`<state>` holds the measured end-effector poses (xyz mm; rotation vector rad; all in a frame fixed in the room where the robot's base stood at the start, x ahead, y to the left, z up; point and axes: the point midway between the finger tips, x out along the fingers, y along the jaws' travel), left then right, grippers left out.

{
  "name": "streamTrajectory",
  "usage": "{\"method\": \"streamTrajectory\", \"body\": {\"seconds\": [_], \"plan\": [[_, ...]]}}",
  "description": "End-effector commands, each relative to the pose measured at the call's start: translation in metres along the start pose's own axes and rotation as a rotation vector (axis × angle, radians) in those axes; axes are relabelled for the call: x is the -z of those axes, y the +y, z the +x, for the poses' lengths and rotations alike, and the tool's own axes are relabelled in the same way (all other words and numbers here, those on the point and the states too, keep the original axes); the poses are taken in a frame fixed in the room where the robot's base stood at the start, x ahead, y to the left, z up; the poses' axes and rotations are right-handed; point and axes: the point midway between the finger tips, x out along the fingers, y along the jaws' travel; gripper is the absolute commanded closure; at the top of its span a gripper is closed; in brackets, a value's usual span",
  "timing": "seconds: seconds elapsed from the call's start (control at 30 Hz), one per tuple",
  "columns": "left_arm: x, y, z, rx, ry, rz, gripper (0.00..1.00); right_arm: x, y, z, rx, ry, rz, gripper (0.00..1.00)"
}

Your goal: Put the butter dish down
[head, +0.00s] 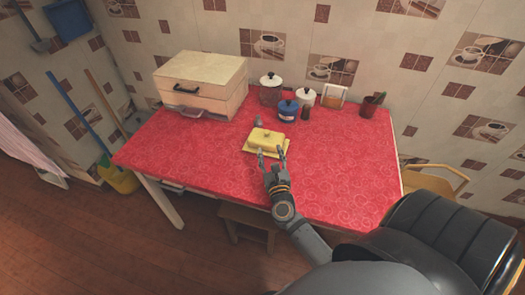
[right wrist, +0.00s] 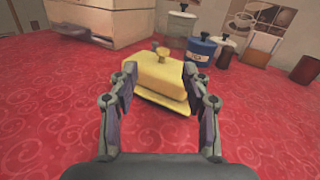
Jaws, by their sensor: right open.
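The yellow butter dish (head: 266,140), with a knobbed lid on a flat base, sits on the red oilcloth table (head: 345,165). In the right wrist view the butter dish (right wrist: 162,78) lies just beyond and partly between my fingers, resting on the cloth. My right gripper (head: 272,152) is open at the near side of the dish; in the right wrist view its fingers (right wrist: 160,95) stand apart on either side, with a gap visible to the dish's body. My left gripper is not in view.
A cream bread box (head: 200,85) stands at the back left of the table. Behind the dish are a blue canister (head: 288,110), white-lidded pots (head: 304,98) and a brown cup (head: 371,104). The cloth to the left and right of the dish is clear.

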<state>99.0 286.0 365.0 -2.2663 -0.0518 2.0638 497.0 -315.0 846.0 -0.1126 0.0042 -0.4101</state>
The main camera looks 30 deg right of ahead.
Motion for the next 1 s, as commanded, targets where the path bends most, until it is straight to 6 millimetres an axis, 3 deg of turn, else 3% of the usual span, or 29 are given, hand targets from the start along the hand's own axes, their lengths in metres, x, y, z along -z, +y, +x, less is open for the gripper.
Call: {"method": "streamTrajectory", "body": {"seconds": [0.1,0.23,0.5,0.73,1.0], "plan": [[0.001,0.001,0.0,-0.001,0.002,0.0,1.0,0.008,-0.004,-0.007,0.063,0.018,0.103,0.52],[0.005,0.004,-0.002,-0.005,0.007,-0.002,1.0,0.007,-0.005,-0.003,0.067,0.017,0.111,0.52],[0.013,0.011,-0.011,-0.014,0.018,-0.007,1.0,0.007,-0.007,0.041,0.065,0.016,0.108,0.52],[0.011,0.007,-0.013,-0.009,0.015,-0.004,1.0,0.007,-0.007,0.05,0.064,0.017,0.108,0.52],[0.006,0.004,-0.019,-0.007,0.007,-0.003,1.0,0.008,-0.004,0.093,0.064,0.016,0.106,0.52]]}}
